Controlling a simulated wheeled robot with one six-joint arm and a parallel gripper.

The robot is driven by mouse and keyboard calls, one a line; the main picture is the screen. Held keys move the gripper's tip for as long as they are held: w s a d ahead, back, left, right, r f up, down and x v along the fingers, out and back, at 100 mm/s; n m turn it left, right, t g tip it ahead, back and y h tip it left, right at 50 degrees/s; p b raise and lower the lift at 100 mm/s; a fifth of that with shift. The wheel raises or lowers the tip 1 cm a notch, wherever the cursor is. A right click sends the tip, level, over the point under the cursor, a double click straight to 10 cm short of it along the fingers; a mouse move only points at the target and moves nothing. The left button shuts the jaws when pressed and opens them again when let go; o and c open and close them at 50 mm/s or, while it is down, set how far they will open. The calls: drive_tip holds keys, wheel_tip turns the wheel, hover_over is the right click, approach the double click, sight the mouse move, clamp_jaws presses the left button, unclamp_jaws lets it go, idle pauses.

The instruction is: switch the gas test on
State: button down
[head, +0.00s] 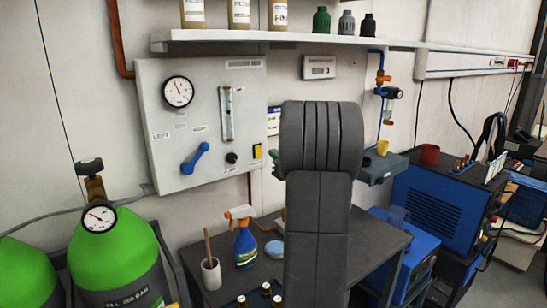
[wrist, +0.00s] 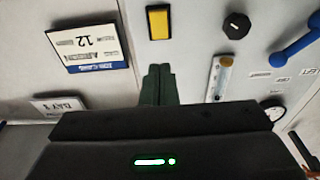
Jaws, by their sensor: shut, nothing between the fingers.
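A grey-white gas panel (head: 205,180) hangs on the wall at the left in the head view. It carries a yellow switch (head: 257,151) at its right edge, a black knob (head: 231,158), a blue lever (head: 195,158), a flow tube (head: 227,113) and a round gauge (head: 178,92). No readable label marks the gas test. In the wrist view, my gripper (wrist: 158,70) is shut and empty, with its fingertips just below the yellow switch (wrist: 158,22) in the picture and a visible gap between them. The black knob (wrist: 237,25) is to the right. In the head view my arm hides most of the gripper.
A label card (wrist: 88,45) is on the wall beside the panel. Below are a spray bottle (head: 244,243) and a cup (head: 210,273) on a dark bench (head: 365,245). Green gas cylinders (head: 115,260) stand at left; a shelf (head: 280,37) runs above.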

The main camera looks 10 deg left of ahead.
drive_tip(key=r+b+v, duration=0.1)
drive_tip(key=v, duration=0.6)
drive_tip(key=shift+r, duration=0.35)
